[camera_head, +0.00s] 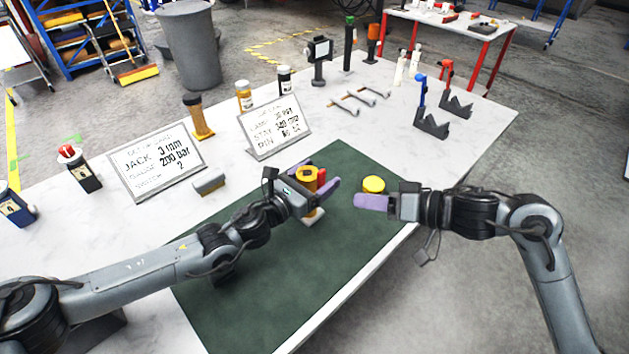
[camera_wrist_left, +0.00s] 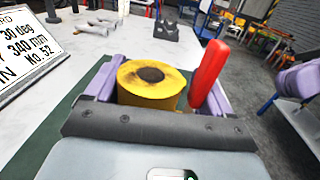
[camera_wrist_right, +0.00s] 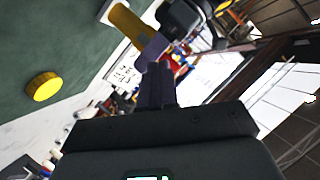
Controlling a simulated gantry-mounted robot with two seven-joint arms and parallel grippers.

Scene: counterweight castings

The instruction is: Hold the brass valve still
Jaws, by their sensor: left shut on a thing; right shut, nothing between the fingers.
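The brass valve (camera_head: 307,179) is a yellow cylinder with a red handle at its side, over the green mat (camera_head: 330,250). My left gripper (camera_head: 318,187) is shut on it. In the left wrist view the valve (camera_wrist_left: 150,82) stands between the purple fingers, dark centre on top, the red handle (camera_wrist_left: 209,75) by the right finger. A small yellow disc (camera_head: 374,184) lies on the mat's right part; it also shows in the right wrist view (camera_wrist_right: 43,87). My right gripper (camera_head: 357,202) is shut and empty, close beside the disc. Its purple fingers (camera_wrist_right: 160,72) meet in the right wrist view.
Two white signs (camera_head: 157,160) (camera_head: 274,127) stand behind the mat, with a brush (camera_head: 209,183) nearby. The front of the mat is clear.

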